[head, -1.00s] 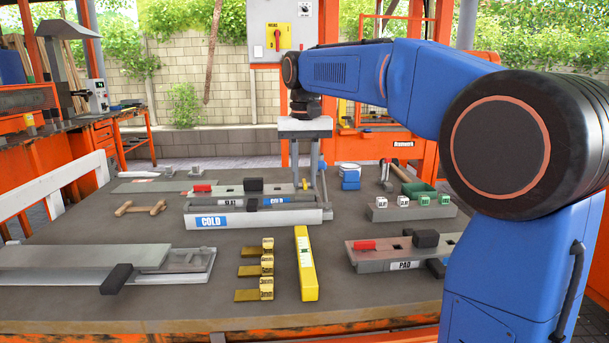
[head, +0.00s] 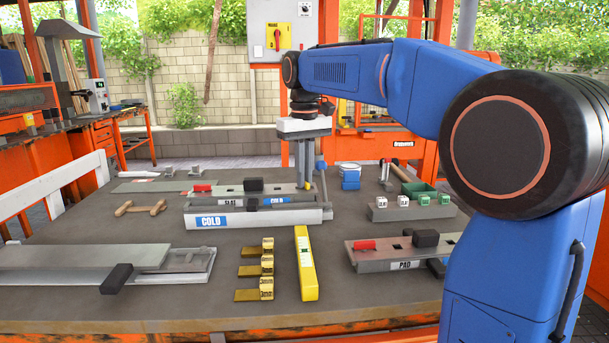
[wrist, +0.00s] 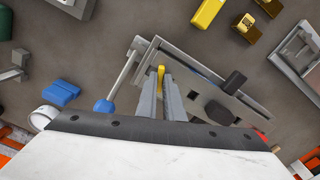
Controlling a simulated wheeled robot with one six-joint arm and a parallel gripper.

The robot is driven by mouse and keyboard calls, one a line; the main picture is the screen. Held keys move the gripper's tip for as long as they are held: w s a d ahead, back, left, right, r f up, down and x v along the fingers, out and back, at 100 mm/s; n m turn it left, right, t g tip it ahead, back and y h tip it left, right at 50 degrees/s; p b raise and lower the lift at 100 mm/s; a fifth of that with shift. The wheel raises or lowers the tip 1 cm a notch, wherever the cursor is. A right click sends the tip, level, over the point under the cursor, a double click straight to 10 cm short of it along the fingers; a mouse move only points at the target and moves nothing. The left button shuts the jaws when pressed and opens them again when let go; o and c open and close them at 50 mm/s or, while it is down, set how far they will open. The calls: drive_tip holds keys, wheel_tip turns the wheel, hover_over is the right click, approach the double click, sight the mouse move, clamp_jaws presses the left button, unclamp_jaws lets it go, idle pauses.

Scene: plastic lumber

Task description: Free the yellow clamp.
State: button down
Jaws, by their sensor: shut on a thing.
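My gripper (wrist: 161,88) points down at the right end of the long grey fixture labelled COLD (head: 260,217). In the wrist view its two fingers are closed on a small yellow piece (wrist: 161,76), which looks like the yellow clamp. Only a bit of it shows between the fingertips; the rest is hidden. A lever with a blue knob (wrist: 104,106) stands beside the fingers. I cannot tell whether the clamp still grips the fixture.
A yellow bar (head: 305,265) and several yellow gauge pieces (head: 266,265) lie in front of the fixture. The PAD fixture (head: 400,252) is at right, a long grey fixture (head: 90,260) at left.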

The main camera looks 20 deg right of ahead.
drive_tip(key=n, duration=0.6)
drive_tip(key=shift+n, duration=0.3)
drive_tip(key=n, duration=0.6)
drive_tip(key=shift+n, duration=0.4)
drive_tip(key=c, duration=1.9)
unclamp_jaws()
drive_tip(key=shift+o, duration=0.2)
drive_tip(key=shift+r, duration=0.1)
wheel_tip(320, 180, up, 17)
drive_tip(key=shift+r, duration=0.1)
